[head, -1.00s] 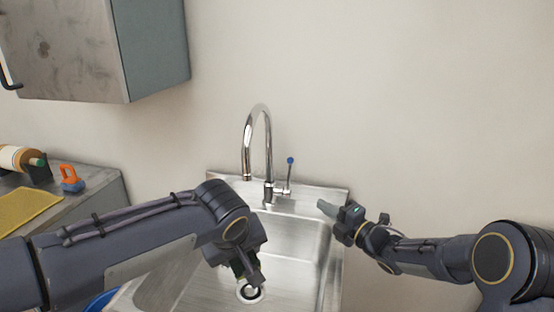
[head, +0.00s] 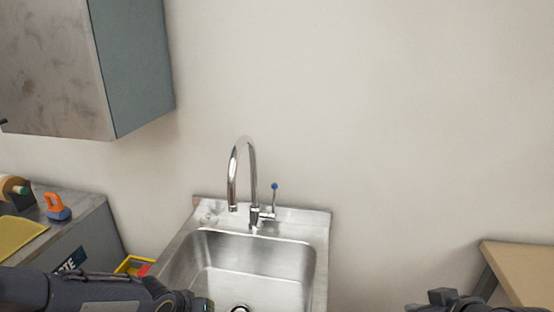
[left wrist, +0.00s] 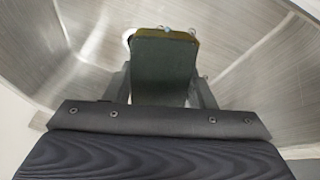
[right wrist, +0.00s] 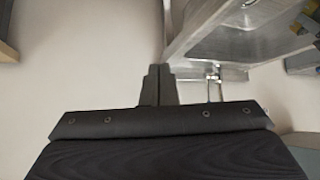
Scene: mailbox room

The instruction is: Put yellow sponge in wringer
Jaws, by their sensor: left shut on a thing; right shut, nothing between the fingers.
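In the left wrist view my left gripper (left wrist: 163,92) is shut on the sponge (left wrist: 165,65). Its dark green face is toward the camera and a thin yellow edge shows at its far end. The steel sink basin lies behind it. In the head view my left arm comes in low at the left, by the sink (head: 322,265); its fingers are hidden. My right gripper (right wrist: 158,70) is shut and empty, clear of the sink. A yellow part with some red (head: 132,265), perhaps the wringer, shows low left of the sink, mostly hidden by my left arm.
A chrome faucet (head: 234,170) with a blue-tipped lever stands behind the basin. A counter at left holds an orange clip-like item (head: 57,207) and a yellow cloth (head: 18,235). A wall cabinet (head: 135,65) hangs above. A tan table (head: 525,270) stands at right.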

